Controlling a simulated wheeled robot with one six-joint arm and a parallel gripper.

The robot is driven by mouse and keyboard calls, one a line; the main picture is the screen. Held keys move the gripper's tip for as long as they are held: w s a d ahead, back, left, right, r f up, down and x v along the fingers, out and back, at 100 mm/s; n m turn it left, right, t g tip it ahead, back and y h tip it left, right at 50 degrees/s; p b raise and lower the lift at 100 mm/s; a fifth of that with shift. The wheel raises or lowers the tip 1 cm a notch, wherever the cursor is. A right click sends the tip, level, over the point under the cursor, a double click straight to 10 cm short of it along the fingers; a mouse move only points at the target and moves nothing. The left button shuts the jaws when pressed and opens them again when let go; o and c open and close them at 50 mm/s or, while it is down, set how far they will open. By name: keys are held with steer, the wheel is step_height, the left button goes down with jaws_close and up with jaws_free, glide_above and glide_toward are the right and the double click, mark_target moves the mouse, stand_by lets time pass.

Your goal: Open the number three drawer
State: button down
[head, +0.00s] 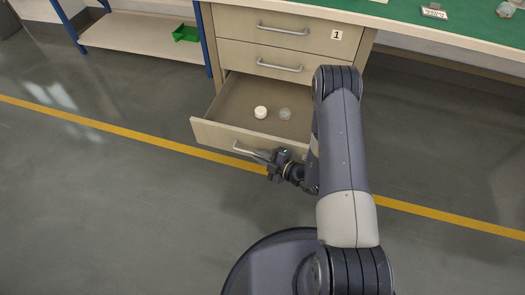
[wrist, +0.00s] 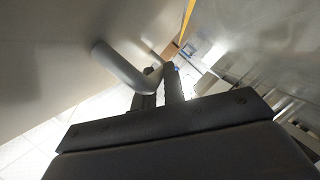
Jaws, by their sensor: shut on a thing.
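The bottom drawer (head: 222,130) of the beige cabinet is pulled well out in the head view. No number on its front is readable. Its bar handle (head: 243,150) is at the drawer front. My gripper (head: 277,160) is at the handle's right part, shut on it. In the wrist view the curved grey handle (wrist: 120,66) runs between the fingertips of my gripper (wrist: 162,85). A white round item (head: 260,112) and a greyish, translucent round item (head: 285,114) stand inside the drawer.
Two closed drawers with handles (head: 283,30) are above; a "1" label (head: 337,34) is on the top one. The green bench top (head: 400,10) is over them. A shelf with a green bin (head: 186,34) is left. A yellow line (head: 110,123) crosses the open floor.

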steer(key=shift+s+a, duration=0.2)
steer(key=shift+s, duration=0.35)
steer(key=shift+s+a, duration=0.2)
steer(key=shift+s, duration=0.35)
steer(key=c, duration=1.5)
jaws_free()
steer(key=p+v, duration=0.2)
steer(key=v, duration=0.8)
steer(key=shift+s+d, duration=0.25)
steer(key=shift+d, duration=0.05)
steer(key=shift+r, duration=0.15)
